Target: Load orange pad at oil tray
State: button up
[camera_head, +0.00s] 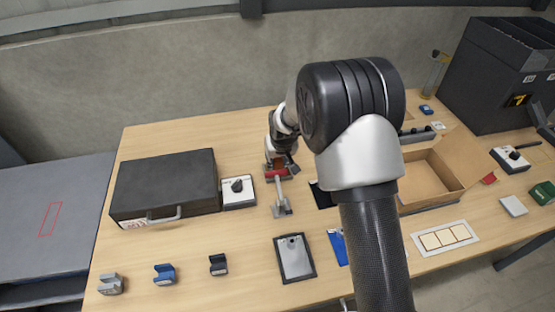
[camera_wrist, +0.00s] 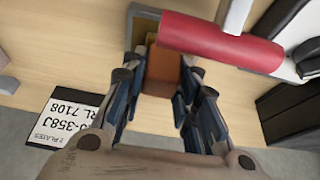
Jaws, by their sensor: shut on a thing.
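My gripper (camera_head: 281,158) is at the back middle of the table, partly hidden by my arm. In the wrist view its fingers (camera_wrist: 160,76) are shut on an orange-brown block (camera_wrist: 160,68), which I take for the orange pad. A grey metal edge (camera_wrist: 143,12) shows right behind the block and may belong to the oil tray; whether they touch is unclear. A red roller-like bar (camera_wrist: 220,42) on a pale stem lies close to the right finger. It also shows in the head view (camera_head: 277,173), just in front of my gripper.
A black case (camera_head: 165,185) and a white box with a black knob (camera_head: 238,193) stand to the left. A clipboard (camera_head: 295,258) lies in front. An open cardboard box (camera_head: 425,180) is on the right. Small holders line the front left; bare wood lies between.

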dwell(0.4)
jog(key=shift+r+p, duration=2.25)
jog(key=shift+r, duration=1.25)
